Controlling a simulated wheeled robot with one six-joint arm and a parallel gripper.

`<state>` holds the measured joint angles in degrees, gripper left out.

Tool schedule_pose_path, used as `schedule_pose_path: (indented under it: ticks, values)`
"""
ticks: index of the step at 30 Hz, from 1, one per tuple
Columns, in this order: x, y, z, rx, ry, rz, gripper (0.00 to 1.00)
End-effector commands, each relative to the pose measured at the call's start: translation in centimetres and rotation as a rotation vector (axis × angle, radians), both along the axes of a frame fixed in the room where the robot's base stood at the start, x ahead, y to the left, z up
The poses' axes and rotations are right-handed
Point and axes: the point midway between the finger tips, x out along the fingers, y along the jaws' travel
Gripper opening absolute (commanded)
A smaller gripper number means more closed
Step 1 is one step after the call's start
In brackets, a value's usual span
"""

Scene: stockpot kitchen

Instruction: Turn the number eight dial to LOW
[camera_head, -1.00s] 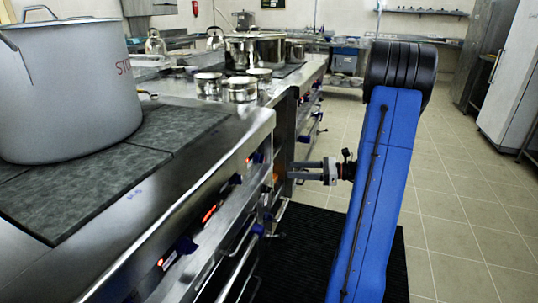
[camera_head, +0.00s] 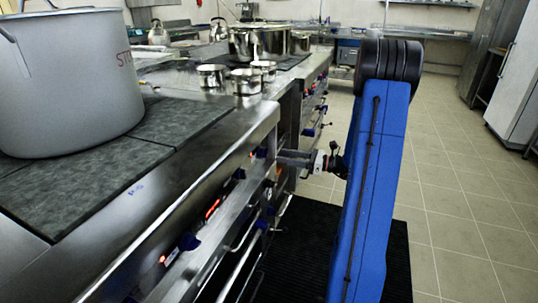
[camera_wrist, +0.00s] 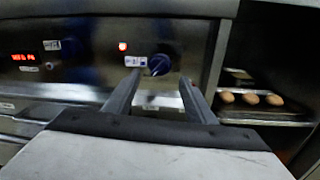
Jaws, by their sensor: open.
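A dark blue dial (camera_wrist: 159,65) with a light pointer mark sits on the stove's front panel in the wrist view, just beyond my fingertips and roughly between them. I cannot read its number or setting. My gripper (camera_wrist: 158,84) is open, its two fingers reaching toward the panel on either side of the dial, with no contact visible. In the head view my gripper (camera_head: 287,160) reaches left to the stove front, where its tips are hard to make out. Other blue dials (camera_head: 188,242) run along the same panel.
A red lit display (camera_wrist: 23,57) and a red lamp (camera_wrist: 123,47) are on the panel. A shelf with a tray (camera_wrist: 262,113) of brown round items is open at right. A large stockpot (camera_head: 70,85) stands on the stove top. Tiled floor (camera_head: 455,220) is free at right.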

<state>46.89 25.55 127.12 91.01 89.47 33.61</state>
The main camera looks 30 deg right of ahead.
Motion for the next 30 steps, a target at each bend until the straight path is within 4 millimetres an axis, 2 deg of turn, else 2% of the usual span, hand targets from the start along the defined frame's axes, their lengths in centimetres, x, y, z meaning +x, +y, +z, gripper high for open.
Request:
schedule_pose_path:
  ticks: [6,12,18,27,30]
  values:
    - [2.7,2.5,0.0,0.0,0.0,0.003,0.5]
    - [4.6,4.2,0.0,-0.001,-0.001,0.003,0.5]
    - [5.4,4.9,0.0,0.0,0.0,0.001,0.5]
    - [5.5,4.9,0.0,0.0,0.0,0.001,0.5]
    - [5.5,4.9,0.0,0.0,0.0,0.001,0.26]
